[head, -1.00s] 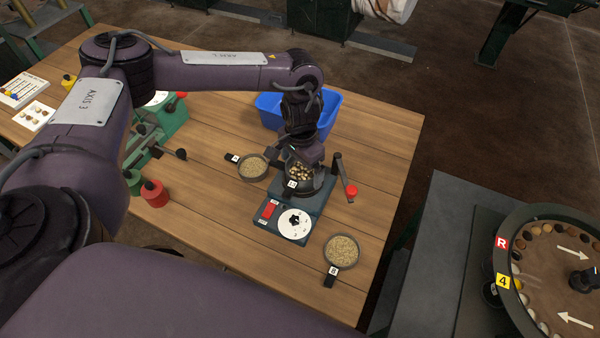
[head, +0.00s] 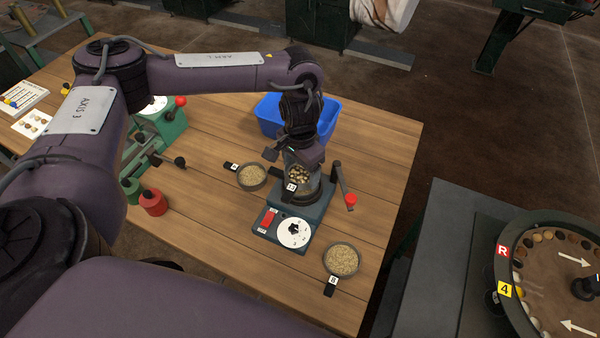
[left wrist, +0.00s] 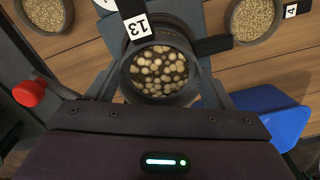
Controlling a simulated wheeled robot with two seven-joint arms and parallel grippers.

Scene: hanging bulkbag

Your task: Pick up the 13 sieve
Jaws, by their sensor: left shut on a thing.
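The 13 sieve (head: 299,174) is a round dark pan of pale, nut-like pieces with a white tag reading 13. It is at or just above the top of the grey-green shaker device (head: 312,212). In the left wrist view the sieve (left wrist: 158,72) is close below the camera, its tag handle pointing away. My left gripper (head: 290,156) is over it and shut on the sieve; its arm covers part of the rim. Whether the sieve is fully clear of the device is hard to tell. My right gripper is not in view.
Two grain-filled sieves lie on the wooden table: one left of the device (head: 252,177), one in front (head: 341,260). A red-knobbed crank (head: 346,190) stands close right. A blue bin (head: 268,115) is behind. A green machine (head: 160,128) stands left, a round wheel (head: 548,270) right.

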